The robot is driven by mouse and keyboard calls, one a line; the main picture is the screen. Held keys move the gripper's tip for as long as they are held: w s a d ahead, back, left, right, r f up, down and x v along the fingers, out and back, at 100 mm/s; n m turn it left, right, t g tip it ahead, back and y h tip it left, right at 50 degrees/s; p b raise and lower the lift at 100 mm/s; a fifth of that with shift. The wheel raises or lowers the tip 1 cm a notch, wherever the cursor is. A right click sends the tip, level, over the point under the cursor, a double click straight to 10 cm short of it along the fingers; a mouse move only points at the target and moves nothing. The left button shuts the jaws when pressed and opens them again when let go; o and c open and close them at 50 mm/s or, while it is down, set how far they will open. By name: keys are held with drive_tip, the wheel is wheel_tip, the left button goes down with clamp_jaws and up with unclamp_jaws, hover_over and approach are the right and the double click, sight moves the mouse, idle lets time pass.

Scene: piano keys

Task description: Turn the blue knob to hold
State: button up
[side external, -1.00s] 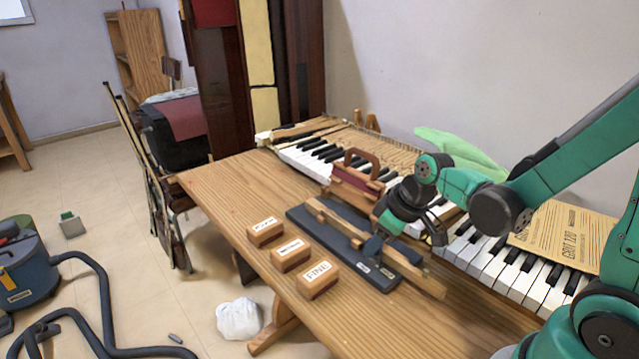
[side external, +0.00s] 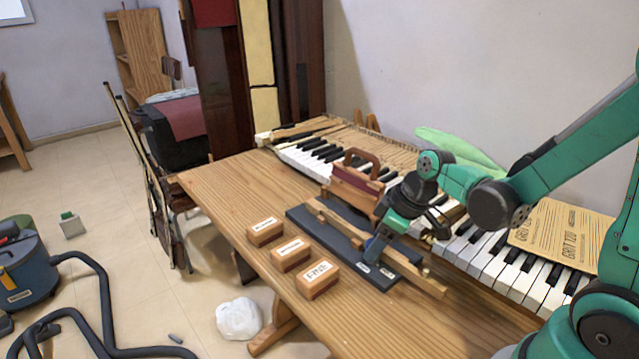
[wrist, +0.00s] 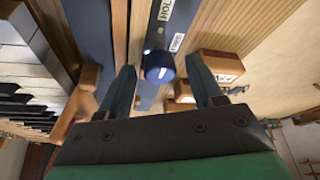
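The blue knob (wrist: 159,66) shows in the wrist view with a short white mark on its top. My gripper (wrist: 160,70) is open, with one dark finger on each side of the knob and a visible gap to it. The white HOLD label (wrist: 166,10) lies on the dark board beyond the knob, and a second small label (wrist: 177,42) is nearer to it. In the side view, my gripper (side external: 374,248) reaches down to the right part of the dark board (side external: 298,216). The knob cannot be made out there behind the fingers.
Several labelled wooden blocks, one reading FINE (side external: 319,273), stand along the table's front side. A wooden rail (side external: 335,220) runs along the board. A red block with a wooden handle (side external: 355,182) and the piano keys (side external: 490,262) lie behind. The table's front left is bare.

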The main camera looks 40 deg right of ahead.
idle(0.3)
drive_tip(key=shift+v, duration=2.85)
drive_tip(key=s+a+r+m+t+h, duration=0.1)
drive_tip(key=a+r+m+t, duration=0.2)
drive_tip(key=a+m, duration=0.1)
drive_tip(key=shift+s+a+r+m+h, duration=0.3)
drive_tip(key=shift+a+r+h, duration=0.1)
drive_tip(key=shift+a, duration=0.15)
